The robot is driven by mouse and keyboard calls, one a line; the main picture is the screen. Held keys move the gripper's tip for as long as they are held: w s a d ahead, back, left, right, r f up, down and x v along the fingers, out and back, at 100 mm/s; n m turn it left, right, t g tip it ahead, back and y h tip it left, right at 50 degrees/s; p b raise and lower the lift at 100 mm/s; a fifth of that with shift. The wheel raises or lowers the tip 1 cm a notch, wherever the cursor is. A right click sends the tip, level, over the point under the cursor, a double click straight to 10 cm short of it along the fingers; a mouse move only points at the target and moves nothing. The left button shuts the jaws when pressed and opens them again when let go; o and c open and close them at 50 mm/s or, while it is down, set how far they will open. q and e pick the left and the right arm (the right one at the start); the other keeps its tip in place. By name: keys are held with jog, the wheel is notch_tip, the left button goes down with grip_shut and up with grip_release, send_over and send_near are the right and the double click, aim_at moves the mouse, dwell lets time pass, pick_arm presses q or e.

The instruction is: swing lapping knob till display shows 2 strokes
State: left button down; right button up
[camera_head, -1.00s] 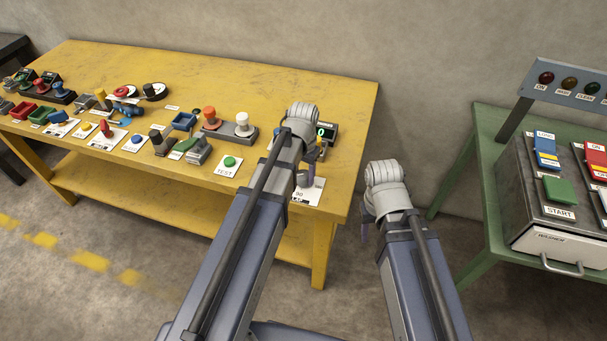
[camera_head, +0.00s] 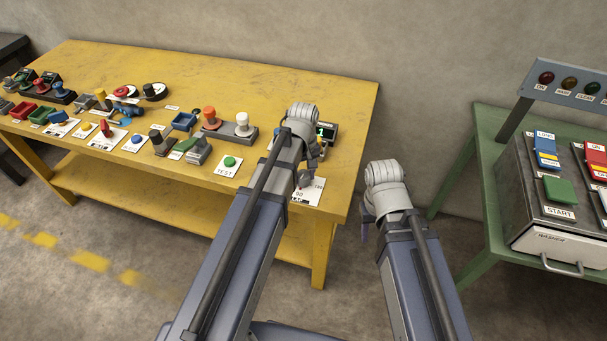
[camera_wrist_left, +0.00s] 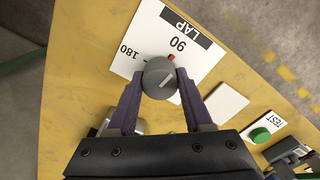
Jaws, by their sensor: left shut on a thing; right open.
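The lapping knob (camera_wrist_left: 156,70) is grey and round, with a light line on its face and a red mark at its edge. It stands on a white LAP plate (camera_wrist_left: 190,60) printed 90 and 180, also in the head view (camera_head: 312,196). My left gripper (camera_wrist_left: 160,80) is shut on the knob, one finger on each side. In the head view my left arm mostly hides the grip. The display (camera_head: 325,131) behind the left wrist shows a green digit that looks like 1. My right gripper (camera_head: 366,228) is open and empty, off the table's right end.
A green TEST button (camera_head: 229,162) sits left of the plate. Several knobs, levers and bins crowd the yellow table (camera_head: 270,90) further left. A green stand (camera_head: 482,120) with a START panel is at right. The floor between is clear.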

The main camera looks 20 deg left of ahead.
aim_at(303, 174)
pick_arm(q)
jog(key=shift+n, duration=0.9)
jog(key=shift+c, duration=1.5)
grip_release()
jog(key=shift+r, duration=0.1)
notch_tip(303, 174, up, 8)
jog(key=p, duration=0.7)
jog(key=shift+p, duration=0.4)
jog(key=shift+f, duration=0.2)
